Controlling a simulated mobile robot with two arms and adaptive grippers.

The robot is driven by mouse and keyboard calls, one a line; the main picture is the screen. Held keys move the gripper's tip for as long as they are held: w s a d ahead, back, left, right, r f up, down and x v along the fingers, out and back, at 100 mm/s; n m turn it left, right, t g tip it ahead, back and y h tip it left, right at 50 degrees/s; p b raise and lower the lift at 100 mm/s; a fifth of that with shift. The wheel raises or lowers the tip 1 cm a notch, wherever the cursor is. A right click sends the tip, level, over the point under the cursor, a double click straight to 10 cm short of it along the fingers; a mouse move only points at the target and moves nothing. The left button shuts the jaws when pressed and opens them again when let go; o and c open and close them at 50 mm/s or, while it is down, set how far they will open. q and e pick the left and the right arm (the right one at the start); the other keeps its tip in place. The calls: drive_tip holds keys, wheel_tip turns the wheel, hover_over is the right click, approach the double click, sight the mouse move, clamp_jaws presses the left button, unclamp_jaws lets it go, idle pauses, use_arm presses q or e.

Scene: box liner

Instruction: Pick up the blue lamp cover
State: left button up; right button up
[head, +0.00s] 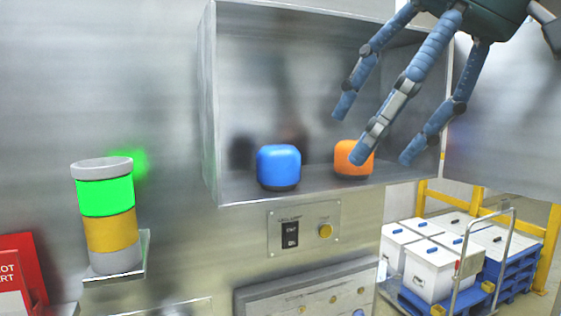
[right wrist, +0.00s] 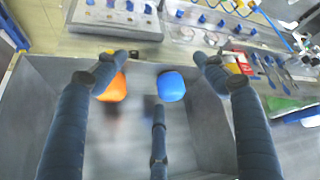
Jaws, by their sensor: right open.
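The blue lamp cover (head: 279,166) stands upright inside an open metal box (head: 210,110), on its floor near the front edge. It also shows in the right wrist view (right wrist: 171,87). An orange lamp cover (head: 345,153) stands to its right, partly hidden by one of my fingers. My right gripper (head: 372,138) reaches into the box from the upper right, with its fingers spread and empty. In the head view it is above and to the right of the blue cover. In the right wrist view the blue cover lies between the spread fingers, apart from them. My left gripper is not in view.
A signal tower (head: 107,225) with a lit green section stands on a small ledge at left. A switch panel (head: 304,229) is below the box. The box's walls surround my fingers. White bins (head: 430,270) on a cart stand at lower right.

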sight(287, 146)
drive_tip(key=w+a, duration=0.1)
drive_tip(key=a, duration=0.1)
drive_tip(key=w+a+p, duration=0.1)
drive_tip(key=w+a, duration=0.1)
drive_tip(key=w+a+p, duration=0.1)
drive_tip(key=w+a, duration=0.1)
drive_tip(key=a, duration=0.1)
drive_tip(key=shift+r, duration=0.1)
drive_tip(key=shift+w+a+p, duration=0.3)
drive_tip(key=shift+w+a, duration=0.2)
drive_tip(key=x, duration=0.5)
drive_tip(key=shift+d+p, duration=0.1)
drive_tip(key=shift+p, duration=0.2)
drive_tip(key=shift+s, duration=0.1)
drive_tip(key=c, duration=1.2)
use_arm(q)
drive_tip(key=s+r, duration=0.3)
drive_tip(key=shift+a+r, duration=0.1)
